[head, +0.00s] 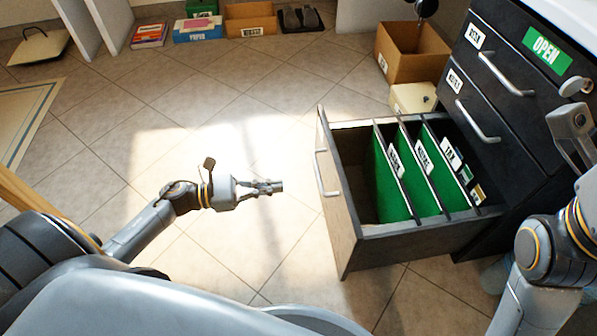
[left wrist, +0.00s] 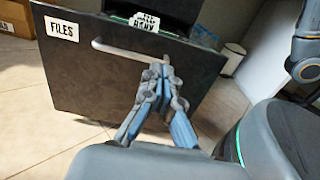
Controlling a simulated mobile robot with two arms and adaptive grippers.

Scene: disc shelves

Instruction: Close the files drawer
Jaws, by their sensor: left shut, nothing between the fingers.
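The files drawer (head: 345,225) is pulled far out of the dark cabinet at the right. Green hanging folders (head: 388,180) with white tabs stand inside it. Its front bears a bar handle (head: 325,175), and the left wrist view shows the handle (left wrist: 125,52) and a "FILES" label (left wrist: 62,28) on the drawer front (left wrist: 80,85). My left gripper (head: 270,187) is shut and empty, to the left of the drawer front in the head view. In the left wrist view its fingertips (left wrist: 160,72) overlap the handle's right end; I cannot tell whether they touch.
The cabinet (head: 490,95) has shut upper drawers with handles and a green "OPEN" sign (head: 546,50). A cardboard box (head: 410,55) and a small cream box (head: 413,98) stand beside it. Several boxes line the back. The tiled floor left of the drawer is clear.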

